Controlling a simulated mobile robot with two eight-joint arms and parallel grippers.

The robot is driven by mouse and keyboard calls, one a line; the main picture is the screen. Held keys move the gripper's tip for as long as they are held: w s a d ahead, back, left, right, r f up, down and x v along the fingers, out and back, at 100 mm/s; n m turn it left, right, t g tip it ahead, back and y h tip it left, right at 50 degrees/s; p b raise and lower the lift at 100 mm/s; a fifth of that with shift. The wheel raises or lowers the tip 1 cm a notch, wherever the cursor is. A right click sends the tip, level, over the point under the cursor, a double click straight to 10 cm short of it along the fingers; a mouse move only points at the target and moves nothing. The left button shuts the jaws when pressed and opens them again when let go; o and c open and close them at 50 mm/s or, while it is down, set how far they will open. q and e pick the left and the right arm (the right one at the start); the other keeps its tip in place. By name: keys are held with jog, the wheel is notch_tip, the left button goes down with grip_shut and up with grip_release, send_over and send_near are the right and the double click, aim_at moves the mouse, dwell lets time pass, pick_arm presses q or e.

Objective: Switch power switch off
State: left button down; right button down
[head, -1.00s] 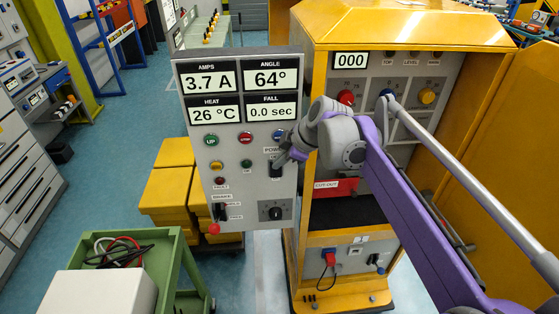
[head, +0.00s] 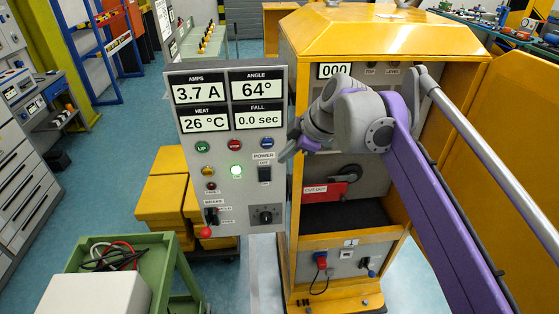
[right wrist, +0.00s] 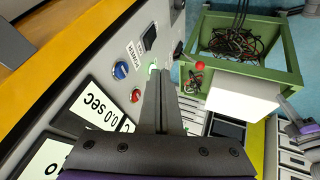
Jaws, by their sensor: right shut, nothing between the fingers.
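The power switch (head: 264,174) is a black rocker on the grey control panel (head: 225,150), under a POWER label. It also shows in the right wrist view (right wrist: 149,37). I cannot tell its exact position from its tilt. My right gripper (head: 285,152) is shut and empty, just above and right of the switch, apart from it. In the right wrist view its fingers (right wrist: 159,78) point toward the panel near the lit green lamp (right wrist: 153,67).
The yellow cabinet (head: 390,40) stands right of the panel, behind my right arm. Blue (head: 266,143) and red (head: 234,145) buttons sit near the switch, with a rotary knob (head: 266,216) below. A green cart (head: 172,255) stands at lower left.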

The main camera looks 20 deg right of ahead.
dwell(0.3)
jog(key=shift+t, duration=0.6)
jog(key=s+f, duration=0.1)
jog(key=f, duration=0.1)
jog(key=s+f, duration=0.2)
jog(key=shift+s+a, duration=0.1)
jog(key=shift+a, duration=0.1)
send_near(269, 175)
jog(key=a+f, duration=0.1)
jog(key=w+a+f, duration=0.1)
jog(key=f, duration=0.1)
jog(key=w+a+f, duration=0.1)
jog(key=a+f, duration=0.1)
jog(key=shift+w+d+p, duration=0.1)
jog(key=shift+w+p, duration=0.2)
jog(key=shift+w, duration=0.2)
jog(key=shift+s, duration=0.1)
